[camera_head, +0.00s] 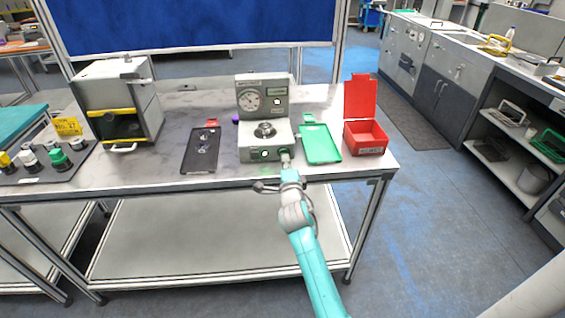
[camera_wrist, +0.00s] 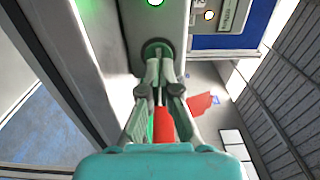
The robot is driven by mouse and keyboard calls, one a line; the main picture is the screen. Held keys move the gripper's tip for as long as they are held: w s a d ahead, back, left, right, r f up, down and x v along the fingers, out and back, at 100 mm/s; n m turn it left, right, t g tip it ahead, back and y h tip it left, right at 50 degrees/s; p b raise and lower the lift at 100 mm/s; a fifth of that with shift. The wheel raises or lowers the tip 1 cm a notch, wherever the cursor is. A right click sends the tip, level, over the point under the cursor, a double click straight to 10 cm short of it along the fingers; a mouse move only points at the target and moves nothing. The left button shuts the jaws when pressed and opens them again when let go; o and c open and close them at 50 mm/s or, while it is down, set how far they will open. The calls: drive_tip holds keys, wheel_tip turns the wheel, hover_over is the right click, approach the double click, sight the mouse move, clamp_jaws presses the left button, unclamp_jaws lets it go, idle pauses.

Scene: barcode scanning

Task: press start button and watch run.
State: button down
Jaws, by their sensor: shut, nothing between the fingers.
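A grey machine with a round dial (camera_head: 249,100) stands on the table, with a metal knob (camera_head: 265,130) on its lower body. My gripper (camera_head: 286,158) is shut and empty at the right end of that front face. In the wrist view my fingertips (camera_wrist: 159,66) are at a dark round button (camera_wrist: 155,46) with a green rim. The fingertips partly cover the button. I cannot tell whether it is pressed in.
A black tray (camera_head: 200,160) lies left of the machine, a green tray (camera_head: 320,146) right of it. An open red box (camera_head: 366,136) stands further right. A grey cabinet with a yellow-edged opening (camera_head: 120,100) stands at the left.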

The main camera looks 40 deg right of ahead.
drive_tip(key=v, duration=1.1)
drive_tip(key=shift+a+f, duration=0.1)
drive_tip(key=shift+a, duration=0.05)
idle(1.7)
drive_tip(key=s+a+f+n+y, duration=0.3)
drive_tip(key=s+a+f+n, duration=0.4)
drive_tip(key=s, duration=0.3)
drive_tip(key=s+a+f+n+y, duration=0.4)
drive_tip(key=s+a+n, duration=0.2)
drive_tip(key=s+a, duration=0.35)
drive_tip(key=s+a+r+n+y, duration=0.1)
drive_tip(key=s+a+r+n, duration=0.1)
drive_tip(key=s+n, duration=0.2)
drive_tip(key=s+a+r+n+y, duration=0.1)
drive_tip(key=s+n, duration=0.3)
drive_tip(key=s, duration=0.7)
drive_tip(key=s+a+r+n+y, duration=0.1)
drive_tip(key=s+a+r+n, duration=0.1)
drive_tip(key=s, duration=0.5)
drive_tip(key=shift+s+a+r+n, duration=0.2)
drive_tip(key=shift+a+r+n, duration=0.1)
drive_tip(key=shift+a+n, duration=0.6)
